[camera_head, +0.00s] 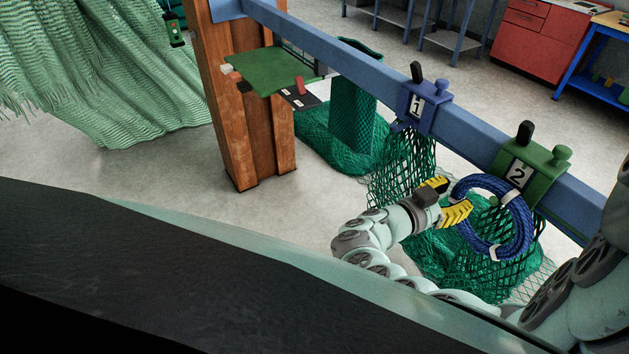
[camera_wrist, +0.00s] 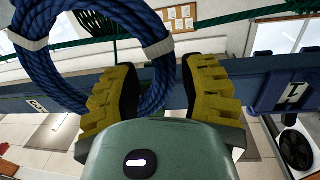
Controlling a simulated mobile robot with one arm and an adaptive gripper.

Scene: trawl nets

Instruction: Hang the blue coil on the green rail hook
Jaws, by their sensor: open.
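The blue coil (camera_head: 522,222) is a rope ring with white bands, upright at the near side of the green rail hook (camera_head: 540,170), which carries a "2". A small green end shows inside the ring under its upper strand; whether the strand rests on it I cannot tell. My gripper (camera_head: 452,198) has yellow ridged fingers at the coil's left side. In the wrist view, the coil (camera_wrist: 38,68) fills the upper left. Its right side lies between my open gripper's fingers (camera_wrist: 162,95), nearer the left finger.
The blue rail (camera_head: 350,62) runs diagonally past a blue hook (camera_head: 425,105) marked "1". Green nets (camera_head: 355,125) hang and lie below it. A wooden post (camera_head: 240,120) with a green shelf (camera_head: 270,70) stands left. Open floor lies between post and my body.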

